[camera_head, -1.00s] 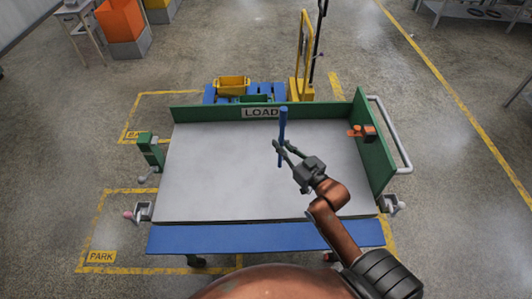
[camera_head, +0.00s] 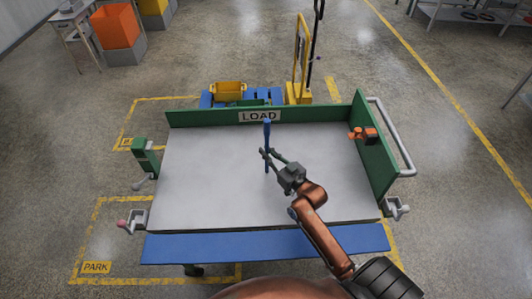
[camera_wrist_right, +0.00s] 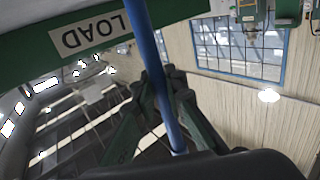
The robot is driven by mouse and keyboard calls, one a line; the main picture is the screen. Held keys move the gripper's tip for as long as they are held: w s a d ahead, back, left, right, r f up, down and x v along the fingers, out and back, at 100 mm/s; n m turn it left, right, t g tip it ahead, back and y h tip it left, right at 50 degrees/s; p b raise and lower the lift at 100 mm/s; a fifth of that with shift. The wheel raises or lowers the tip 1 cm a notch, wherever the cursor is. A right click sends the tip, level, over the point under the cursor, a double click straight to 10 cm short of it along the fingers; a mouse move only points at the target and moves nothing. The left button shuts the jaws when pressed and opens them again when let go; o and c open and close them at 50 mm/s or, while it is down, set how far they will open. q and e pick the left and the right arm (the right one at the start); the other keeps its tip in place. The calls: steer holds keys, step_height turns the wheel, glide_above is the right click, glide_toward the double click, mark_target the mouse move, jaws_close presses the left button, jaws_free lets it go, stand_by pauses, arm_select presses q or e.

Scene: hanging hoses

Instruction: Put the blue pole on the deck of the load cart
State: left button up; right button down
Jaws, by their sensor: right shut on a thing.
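The blue pole (camera_head: 267,134) stands about upright over the grey deck (camera_head: 215,175) of the load cart in the head view. My right gripper (camera_head: 268,157) is shut on the pole around its middle. I cannot tell whether the pole's lower end touches the deck. In the right wrist view the blue pole (camera_wrist_right: 155,70) runs between the fingers (camera_wrist_right: 160,100), with the LOAD sign (camera_wrist_right: 90,33) beyond it. My left gripper is not in view.
Green walls (camera_head: 375,140) stand at the back and right of the deck. An orange clamp-like part (camera_head: 362,133) sits on the right wall. A blue ledge (camera_head: 265,243) runs along the front. Most of the deck is bare. A yellow bin (camera_head: 229,88) stands behind the cart.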

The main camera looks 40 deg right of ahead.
steer(key=c, duration=2)
jaws_free()
steer(key=shift+o, duration=0.2)
steer(key=s, duration=1.2)
steer(key=shift+d+p, duration=0.35)
steer(key=shift+p, duration=0.1)
steer(key=shift+r, duration=0.1)
